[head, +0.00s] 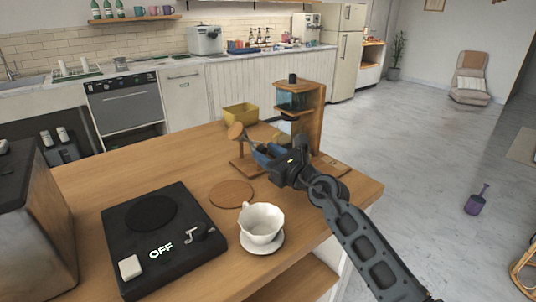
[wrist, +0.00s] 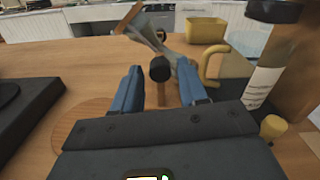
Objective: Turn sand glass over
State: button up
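The sand glass (head: 250,135) has a round wooden end (head: 236,131) and a clear glass body. It sits tilted on a small wooden stand (head: 241,164) on the wooden counter. In the wrist view the sand glass (wrist: 147,34) slants from upper left to lower right, behind a black knob (wrist: 160,68) on the stand's post. My gripper (head: 268,154) is beside the stand in the head view. Its two blue fingers (wrist: 158,90) are apart, with the knob and post showing between them. I cannot tell whether the fingers touch anything. The sand glass's lower end is partly hidden.
A wooden tower with a glass vessel (head: 293,101) stands close behind my gripper; its labelled glass (wrist: 264,87) is right of my fingers. A yellow container (head: 240,113) is behind.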

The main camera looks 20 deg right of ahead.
grip_shut()
jog(key=shift+p, duration=0.3)
jog(key=m+p, duration=0.2)
jog(key=shift+r+m+p, duration=0.2)
jog(key=shift+m+p, duration=0.15)
jog(key=shift+m, duration=0.05)
jog(key=m+p, duration=0.3)
jog(key=shift+m, duration=0.4)
jog(key=shift+f+m+p, duration=0.15)
jog(key=shift+m+p, duration=0.5)
jog(key=shift+m, duration=0.35)
jog(key=shift+o, duration=1.1)
grip_release()
